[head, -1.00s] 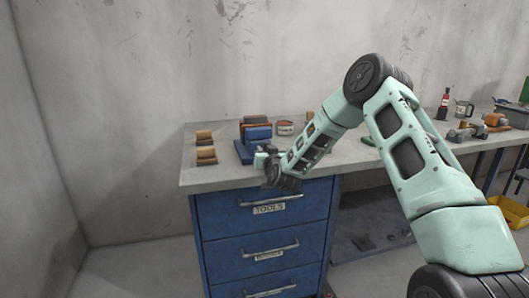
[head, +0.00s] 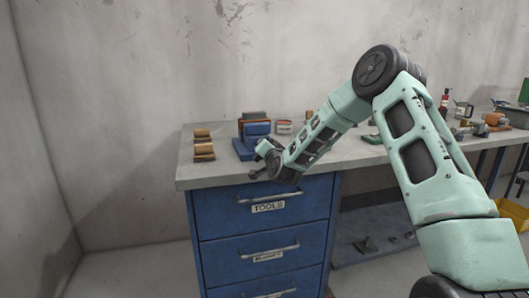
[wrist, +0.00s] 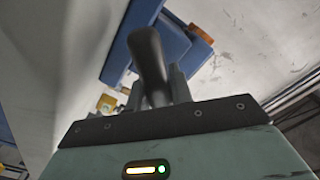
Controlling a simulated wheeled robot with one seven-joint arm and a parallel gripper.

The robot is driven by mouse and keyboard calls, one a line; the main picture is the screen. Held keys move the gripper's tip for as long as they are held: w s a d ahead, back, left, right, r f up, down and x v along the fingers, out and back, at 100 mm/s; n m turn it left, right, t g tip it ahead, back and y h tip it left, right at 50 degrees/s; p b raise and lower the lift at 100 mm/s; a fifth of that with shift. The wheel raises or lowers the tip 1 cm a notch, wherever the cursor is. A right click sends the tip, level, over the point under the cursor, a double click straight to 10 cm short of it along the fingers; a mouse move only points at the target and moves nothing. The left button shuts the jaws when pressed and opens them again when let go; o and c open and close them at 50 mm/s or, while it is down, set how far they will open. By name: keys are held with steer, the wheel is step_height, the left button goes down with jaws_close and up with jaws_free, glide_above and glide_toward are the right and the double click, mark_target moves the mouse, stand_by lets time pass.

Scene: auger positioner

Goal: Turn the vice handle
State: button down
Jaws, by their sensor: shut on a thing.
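The blue vice (head: 255,133) stands on the workbench near its front edge. It also shows in the wrist view (wrist: 181,42), behind the fingers. A dark, rounded vice handle (wrist: 148,50) rises between the fingers in the wrist view. My gripper (head: 259,161) is at the front of the vice, over the bench's front edge. In the wrist view, my gripper (wrist: 156,92) is shut on the handle, with a grey finger on each side. The handle's lower end is hidden by the gripper body. In the head view my gripper hides the handle.
Wooden blocks (head: 204,151) lie on the bench left of the vice. The blue drawer cabinet (head: 263,232) is below. Tools and bottles lie farther right. The bare bench top (head: 226,169) left of my gripper is clear.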

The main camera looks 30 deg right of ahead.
steer(key=shift+f+m+b, duration=0.1)
steer(key=shift+m+b, duration=0.2)
steer(key=shift+m, duration=0.3)
steer(key=c, duration=2.2)
jaws_free()
steer(key=shift+d, duration=0.1)
steer(key=c, duration=2.2)
jaws_free()
steer(key=c, duration=1.2)
jaws_free()
steer(key=shift+c, duration=0.2)
steer(key=b+v, duration=0.1)
steer(key=v, duration=1.6)
steer(key=shift+s, duration=0.25)
